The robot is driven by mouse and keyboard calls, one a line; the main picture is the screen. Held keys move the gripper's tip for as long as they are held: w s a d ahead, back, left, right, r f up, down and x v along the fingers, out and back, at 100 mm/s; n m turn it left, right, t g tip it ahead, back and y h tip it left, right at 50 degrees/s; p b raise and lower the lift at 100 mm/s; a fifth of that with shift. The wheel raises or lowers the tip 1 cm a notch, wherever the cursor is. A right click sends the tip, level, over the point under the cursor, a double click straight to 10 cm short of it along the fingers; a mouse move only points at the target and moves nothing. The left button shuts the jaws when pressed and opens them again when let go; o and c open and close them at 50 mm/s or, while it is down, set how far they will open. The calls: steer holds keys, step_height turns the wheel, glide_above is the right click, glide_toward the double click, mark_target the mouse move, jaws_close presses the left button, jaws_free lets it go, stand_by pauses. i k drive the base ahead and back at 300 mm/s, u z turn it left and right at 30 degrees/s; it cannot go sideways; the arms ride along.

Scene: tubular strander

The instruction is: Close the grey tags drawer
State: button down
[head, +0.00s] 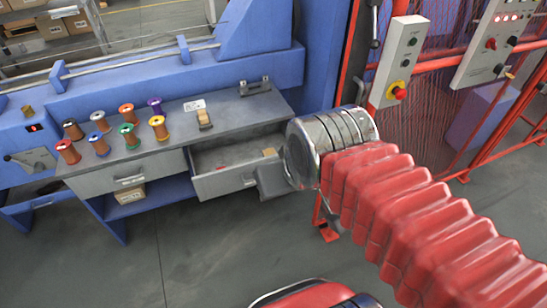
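A grey drawer (220,184) under the right part of the grey bench stands pulled out, its inside showing from above. A small tan item (269,152) lies near its back right. My gripper (272,180) is a dark grey block at the drawer's right front end. It overlaps that end in the picture; I cannot tell if they touch. My wrist hides part of the gripper, and its fingers cannot be made out.
A second grey drawer (131,176) on the left looks shut. Several coloured spools (128,135) and a small wooden-topped item (204,119) stand on the bench top (178,115). A red fence with control boxes (397,60) is at right. Floor in front is clear.

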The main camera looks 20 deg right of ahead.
mark_target(241, 152)
steer(key=z, duration=0.05)
steer(key=i, duration=0.95)
steer(key=u, duration=0.05)
